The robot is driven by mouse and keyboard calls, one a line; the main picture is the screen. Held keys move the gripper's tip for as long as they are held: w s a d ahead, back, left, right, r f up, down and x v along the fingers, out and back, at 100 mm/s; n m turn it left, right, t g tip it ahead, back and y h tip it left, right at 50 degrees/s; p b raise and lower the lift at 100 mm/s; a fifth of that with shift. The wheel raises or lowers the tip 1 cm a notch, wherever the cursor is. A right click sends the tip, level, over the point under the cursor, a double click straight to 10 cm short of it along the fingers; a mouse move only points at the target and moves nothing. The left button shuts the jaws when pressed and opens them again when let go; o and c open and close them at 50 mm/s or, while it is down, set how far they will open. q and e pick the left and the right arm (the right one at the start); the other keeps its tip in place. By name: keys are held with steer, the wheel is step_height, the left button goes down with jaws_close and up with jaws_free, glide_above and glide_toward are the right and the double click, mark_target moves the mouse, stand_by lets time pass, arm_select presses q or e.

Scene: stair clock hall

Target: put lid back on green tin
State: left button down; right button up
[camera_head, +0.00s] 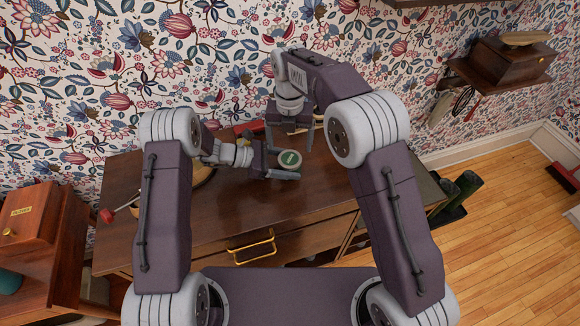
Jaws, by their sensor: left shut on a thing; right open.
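A small round green tin (290,159) with a pale mark on its top is at the back of the dark wooden cabinet. My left gripper (286,164) is shut on it, with one finger on its far side and one on its near side. My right gripper (290,138) is open and empty, pointing down just behind and above the tin. The round green top looks like a lid, but I cannot tell whether it is separate from the tin, or whether the tin touches the cabinet top.
The cabinet top (320,190) is clear at the front and right. A round tan thing (200,185) is partly hidden behind my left arm. A red-tipped stick (107,215) lies at the left edge. A red thing (252,126) lies at the back. A wall shelf (480,82) holds a wooden box.

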mark_target(290, 159)
steer(key=shift+f, duration=2.8)
steer(key=c, duration=1.5)
steer(key=m, duration=0.3)
steer(key=shift+m, duration=0.3)
steer(key=shift+c, duration=0.4)
steer(key=o, duration=1.6)
steer(key=shift+r, duration=2.3)
